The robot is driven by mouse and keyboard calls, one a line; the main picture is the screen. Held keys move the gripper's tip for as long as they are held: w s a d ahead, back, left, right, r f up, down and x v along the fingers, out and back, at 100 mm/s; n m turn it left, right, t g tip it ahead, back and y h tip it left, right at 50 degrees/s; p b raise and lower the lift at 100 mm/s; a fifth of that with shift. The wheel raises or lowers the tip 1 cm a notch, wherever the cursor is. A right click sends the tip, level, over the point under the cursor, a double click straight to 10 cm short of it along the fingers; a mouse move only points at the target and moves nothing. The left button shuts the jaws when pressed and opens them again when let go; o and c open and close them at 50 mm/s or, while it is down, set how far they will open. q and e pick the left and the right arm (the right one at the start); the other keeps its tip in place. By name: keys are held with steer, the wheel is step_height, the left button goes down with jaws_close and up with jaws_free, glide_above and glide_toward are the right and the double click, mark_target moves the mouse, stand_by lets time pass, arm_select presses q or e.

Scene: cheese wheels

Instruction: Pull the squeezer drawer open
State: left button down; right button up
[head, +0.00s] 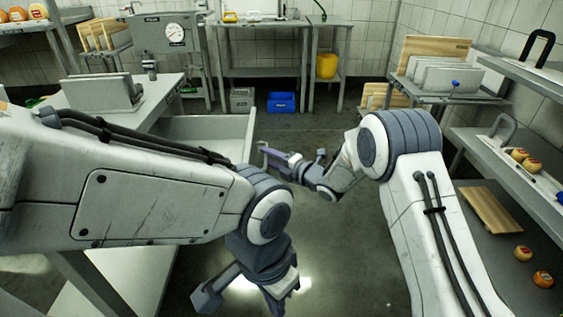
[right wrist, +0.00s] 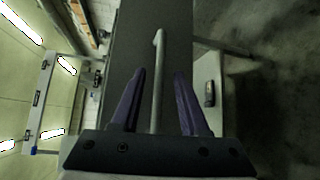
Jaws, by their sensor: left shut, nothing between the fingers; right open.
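A pale grey open-topped drawer (head: 215,128) sticks out to the right of the left bench, its inside partly visible; my left arm hides its near part. My right gripper (head: 266,153) is at the drawer's right end. In the right wrist view, a pale bar handle (right wrist: 157,85) on a dark grey panel (right wrist: 178,40) lies between the open fingers of my right gripper (right wrist: 160,73), with gaps on both sides. My left gripper (head: 276,298) is shut and empty, low over the floor at the bottom of the head view. No squeezer can be made out.
The left bench (head: 160,100) carries a grey rack. A blue crate (head: 281,102) and a grey crate (head: 242,100) stand under the back table. Right-hand shelves (head: 530,180) hold cheese wheels and a board. The middle floor (head: 345,240) is clear.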

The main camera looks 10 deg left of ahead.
steer(key=p+v, duration=0.1)
steer(key=v, duration=0.7)
steer(key=shift+s+d, duration=0.15)
steer(key=shift+d, duration=0.05)
steer(key=s+d+r+m+g+h, duration=0.1)
steer(key=s+d+m+g+h, duration=0.25)
steer(key=s+m, duration=0.7)
steer(key=s+d+r+m+g+h, duration=0.25)
steer(key=s+d+m+h, duration=0.2)
steer(key=s, duration=1.05)
steer(key=s+d+r+m+g+h, duration=0.1)
steer(key=s+d+m+g+h, duration=0.3)
steer(key=s+m, duration=0.65)
step_height(320, 180, up, 30)
steer(key=s+n+p, duration=0.2)
steer(key=p, duration=2.8)
steer(key=shift+a+f, duration=0.15)
steer(key=shift+f, duration=0.1)
